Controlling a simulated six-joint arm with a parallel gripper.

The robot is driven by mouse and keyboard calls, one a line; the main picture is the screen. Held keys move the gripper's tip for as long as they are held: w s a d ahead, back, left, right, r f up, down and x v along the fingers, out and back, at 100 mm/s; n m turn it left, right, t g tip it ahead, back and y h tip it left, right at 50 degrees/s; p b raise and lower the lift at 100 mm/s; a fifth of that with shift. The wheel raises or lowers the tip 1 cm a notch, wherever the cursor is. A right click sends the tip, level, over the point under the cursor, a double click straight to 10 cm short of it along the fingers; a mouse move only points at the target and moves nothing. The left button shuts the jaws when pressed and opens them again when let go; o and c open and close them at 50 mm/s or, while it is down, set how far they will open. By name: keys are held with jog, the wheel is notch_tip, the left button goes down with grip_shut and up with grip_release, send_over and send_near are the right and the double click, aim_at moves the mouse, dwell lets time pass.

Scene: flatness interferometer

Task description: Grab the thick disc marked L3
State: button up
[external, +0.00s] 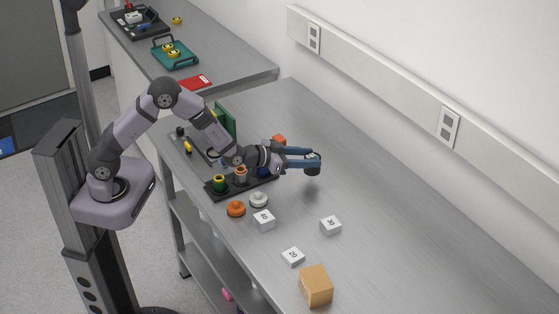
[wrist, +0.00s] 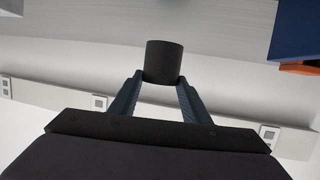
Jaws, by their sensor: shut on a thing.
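My gripper (external: 311,160) reaches right over the bench, beyond the black rack. Its blue fingers are shut on a dark, thick round disc (external: 313,170). In the wrist view, the disc (wrist: 164,61) is a plain black cylinder between the two fingertips (wrist: 162,82). A small pale mark shows on its top in the external view, but I cannot read it, so I cannot confirm L3. The disc appears held above the bench; the exact gap is hard to tell.
The black rack (external: 214,188) holds coloured cylinders beside my arm. The bench right of my gripper is clear up to the wall.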

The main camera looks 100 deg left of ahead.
jog(key=shift+r+b, duration=0.55)
jog(key=shift+r, duration=2.55)
